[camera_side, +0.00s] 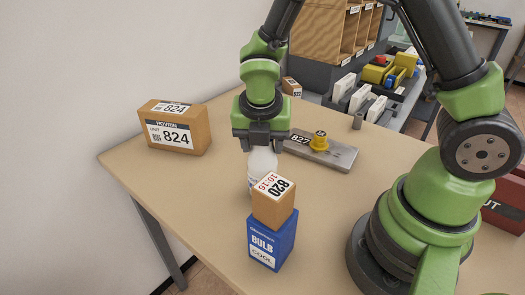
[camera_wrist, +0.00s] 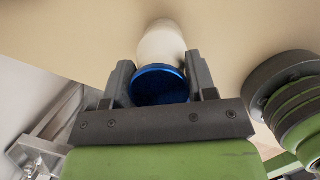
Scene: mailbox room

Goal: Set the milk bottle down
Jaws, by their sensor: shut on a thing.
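The milk bottle (camera_side: 262,164) is white and stands upright below my gripper (camera_side: 261,141) in the side view. Its lower part is partly hidden behind a small carton. In the wrist view the bottle (camera_wrist: 162,43) shows its blue cap (camera_wrist: 160,85) between the two fingers of my gripper (camera_wrist: 160,80). My gripper is shut on the bottle near its cap. The pictures do not clearly show whether the bottle's base touches the table (camera_side: 205,178).
A small brown carton (camera_side: 272,208) sits on a blue bulb box (camera_side: 271,244) in front of the bottle. A larger carton (camera_side: 180,130) marked 824 stands to the left. A grey plate (camera_side: 335,156) with a yellow knob (camera_side: 319,142) lies to the right.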

